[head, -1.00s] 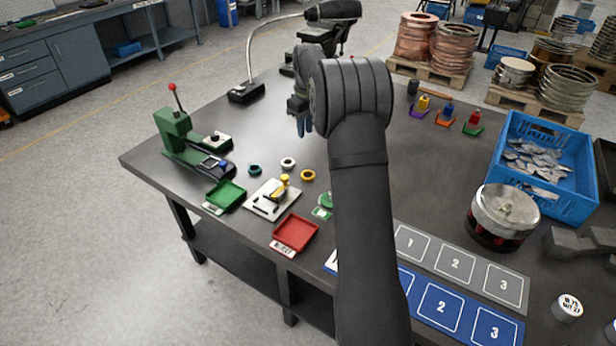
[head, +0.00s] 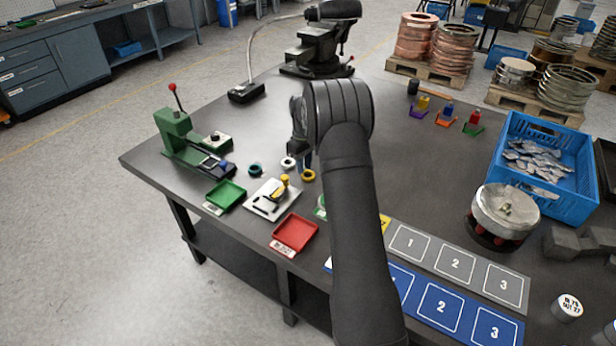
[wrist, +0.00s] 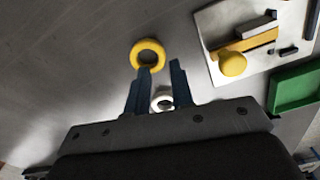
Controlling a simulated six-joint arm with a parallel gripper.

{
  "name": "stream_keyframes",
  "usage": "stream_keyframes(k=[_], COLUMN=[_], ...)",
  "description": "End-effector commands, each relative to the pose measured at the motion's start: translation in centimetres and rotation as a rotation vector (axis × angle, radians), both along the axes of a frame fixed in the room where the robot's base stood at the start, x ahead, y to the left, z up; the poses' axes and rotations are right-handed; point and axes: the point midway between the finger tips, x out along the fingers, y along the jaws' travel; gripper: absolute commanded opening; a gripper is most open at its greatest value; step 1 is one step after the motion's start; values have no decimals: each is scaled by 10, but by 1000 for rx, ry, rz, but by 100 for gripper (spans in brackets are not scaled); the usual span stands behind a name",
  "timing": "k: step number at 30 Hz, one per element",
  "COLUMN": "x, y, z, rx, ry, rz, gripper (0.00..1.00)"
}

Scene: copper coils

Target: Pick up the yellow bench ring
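The yellow bench ring (head: 308,179) lies flat on the dark bench, right of the white ring (head: 288,162) in the head view. My gripper (head: 303,163) is just behind and above the rings, partly hidden by my own arm. In the wrist view my gripper (wrist: 161,67) is open with nothing held. The yellow ring (wrist: 148,42) shows just beyond the left fingertip, apart from or overlapped by it; I cannot tell whether they touch. The white ring (wrist: 163,106) shows between the fingers, lower down.
A teal ring (head: 255,170) lies left of the white one. A pale plate (head: 262,209) with a yellow-knobbed fixture, a green tray (head: 225,195) and a red tray (head: 295,232) stand in front. A green press (head: 178,140) is at left.

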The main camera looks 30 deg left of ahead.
Motion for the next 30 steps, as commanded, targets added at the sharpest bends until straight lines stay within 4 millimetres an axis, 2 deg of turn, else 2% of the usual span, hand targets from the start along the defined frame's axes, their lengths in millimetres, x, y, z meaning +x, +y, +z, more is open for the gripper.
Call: stream_keyframes(k=[6, 9, 15, 18, 30], x=[-1, -1, -1, -1, 0], y=[0, 0, 0, 0, 0], z=[-34, -42, -42, -42, -38], rx=[-1, 1, 2, 2, 3], ry=[2, 1, 0, 0, -2], rz=[0, 1, 1, 1, 1], gripper=[21, 21, 19, 0, 0])
